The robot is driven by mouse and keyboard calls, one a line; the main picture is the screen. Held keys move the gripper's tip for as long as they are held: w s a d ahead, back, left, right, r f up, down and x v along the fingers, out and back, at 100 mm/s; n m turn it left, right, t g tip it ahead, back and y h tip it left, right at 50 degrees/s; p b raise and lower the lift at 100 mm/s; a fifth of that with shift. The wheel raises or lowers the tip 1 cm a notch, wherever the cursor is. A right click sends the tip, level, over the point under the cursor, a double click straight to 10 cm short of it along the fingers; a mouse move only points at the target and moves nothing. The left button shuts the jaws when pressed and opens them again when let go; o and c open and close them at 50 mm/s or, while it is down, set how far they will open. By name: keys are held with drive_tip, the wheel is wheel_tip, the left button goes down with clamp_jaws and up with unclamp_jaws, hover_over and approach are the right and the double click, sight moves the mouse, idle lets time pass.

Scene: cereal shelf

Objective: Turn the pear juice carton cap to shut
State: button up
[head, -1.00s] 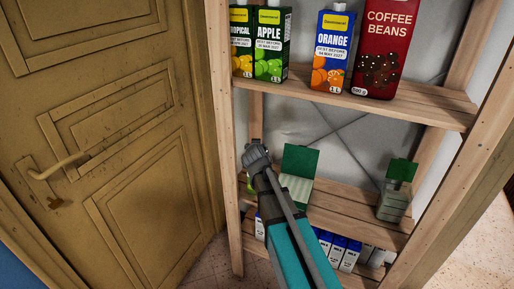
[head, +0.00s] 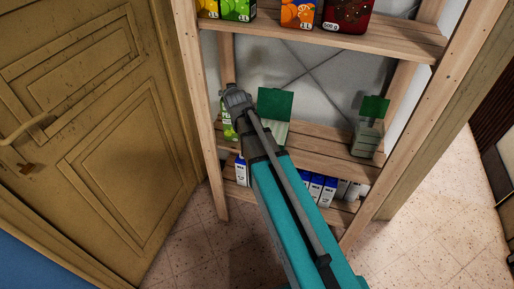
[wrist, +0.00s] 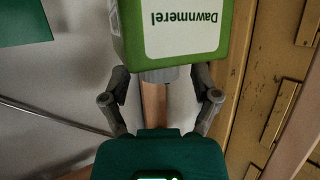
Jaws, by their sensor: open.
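A green carton (wrist: 180,30) fills the top of the wrist view, upside down there. Its white label reads "Dawnmerel"; the word pear is not readable. A small grey cap (wrist: 157,75) shows at the carton's lower edge there. My gripper (wrist: 161,84) is open, with one finger on each side of the cap and gaps between. In the head view the green carton (head: 228,125) stands at the left end of the middle shelf, partly hidden by my gripper (head: 236,97). The cap is hidden there, so I cannot tell how far it is turned.
On the middle shelf (head: 325,157) stand a green-topped box (head: 275,104) close right of my arm and another (head: 369,122) farther right. Blue and white cartons (head: 317,188) line the lower shelf. The upper shelf (head: 390,38) holds more packs. A door (head: 100,130) is at left.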

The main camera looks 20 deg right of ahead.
drive_tip(key=shift+d+n+g+y, duration=0.1)
drive_tip(key=shift+n+g+y, duration=0.2)
drive_tip(key=shift+n+y, duration=2.2)
drive_tip(key=shift+y, duration=0.4)
drive_tip(key=shift+s+r+g, duration=0.15)
drive_tip(key=shift+s+g, duration=0.05)
drive_tip(key=shift+g, duration=0.1)
drive_tip(key=p+v, duration=0.6)
drive_tip(key=v, duration=0.8)
drive_tip(key=s+a+f+g+p, duration=0.2)
drive_tip(key=s+a+f+g, duration=0.3)
drive_tip(key=s+a, duration=0.1)
drive_tip(key=s+d+f+m+g+h+p, duration=0.1)
drive_tip(key=s+m+g+h+p, duration=0.1)
drive_tip(key=s+m+g+h, duration=0.2)
drive_tip(key=s+g+h, duration=0.1)
drive_tip(key=s+g, duration=0.2)
drive_tip(key=s, duration=0.4)
drive_tip(key=shift+d+f+p, duration=0.3)
drive_tip(key=shift+f+p, duration=0.05)
drive_tip(key=shift+f, duration=0.05)
drive_tip(key=shift+s+d+m, duration=0.3)
drive_tip(key=shift+s, duration=0.3)
